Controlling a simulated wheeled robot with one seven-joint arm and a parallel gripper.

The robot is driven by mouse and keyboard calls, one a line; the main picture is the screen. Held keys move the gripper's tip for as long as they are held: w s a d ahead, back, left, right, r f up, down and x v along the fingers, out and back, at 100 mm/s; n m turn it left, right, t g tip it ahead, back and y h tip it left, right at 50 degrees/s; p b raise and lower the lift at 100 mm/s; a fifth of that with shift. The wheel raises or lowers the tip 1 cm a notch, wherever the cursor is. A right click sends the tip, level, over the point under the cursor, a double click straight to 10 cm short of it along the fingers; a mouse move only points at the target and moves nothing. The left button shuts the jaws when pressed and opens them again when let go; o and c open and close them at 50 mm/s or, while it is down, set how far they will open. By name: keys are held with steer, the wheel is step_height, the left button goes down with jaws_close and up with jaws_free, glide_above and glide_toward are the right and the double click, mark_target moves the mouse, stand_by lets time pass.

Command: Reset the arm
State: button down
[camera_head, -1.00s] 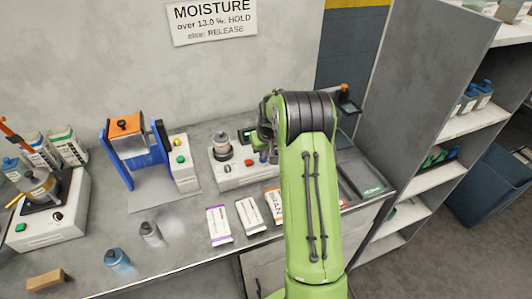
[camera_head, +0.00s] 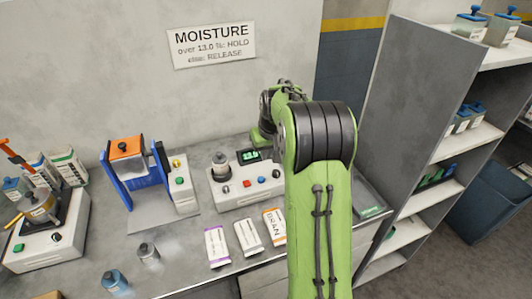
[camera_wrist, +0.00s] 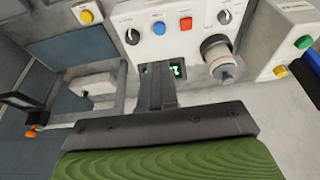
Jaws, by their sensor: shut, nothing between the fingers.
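My green arm (camera_head: 318,220) reaches up over the bench, with its elbow large at centre right of the head view. My gripper (camera_wrist: 157,72) shows in the wrist view with its two dark fingers together and nothing between them. The fingers overlap the lit display of the white moisture meter (camera_wrist: 160,40) in that view; whether they touch it I cannot tell. In the head view my arm's far end is beside the meter (camera_head: 245,195), and the fingertips are hard to make out there.
The grey bench (camera_head: 185,228) carries a blue-framed device (camera_head: 128,170), several packets including one marked BRAN (camera_head: 274,227), and two small bottles. A grey shelf unit (camera_head: 405,110) stands at right. A blue bin (camera_head: 495,200) is beyond it.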

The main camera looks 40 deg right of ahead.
steer(key=s+a+r+n+t, duration=0.1)
steer(key=s+a+r, duration=0.4)
steer(key=s+a, duration=0.15)
steer(key=s+a+r+n, duration=0.1)
steer(key=s+a+r, duration=0.4)
steer(key=a, duration=0.3)
steer(key=s+a, duration=0.3)
steer(key=s, duration=0.5)
steer(key=s+a+f+t, duration=0.1)
steer(key=s+a, duration=0.3)
steer(key=s, duration=0.4)
steer(key=shift+a+f+n+y, duration=0.15)
steer(key=shift+a+n+y, duration=0.1)
steer(key=shift+n+y, duration=0.15)
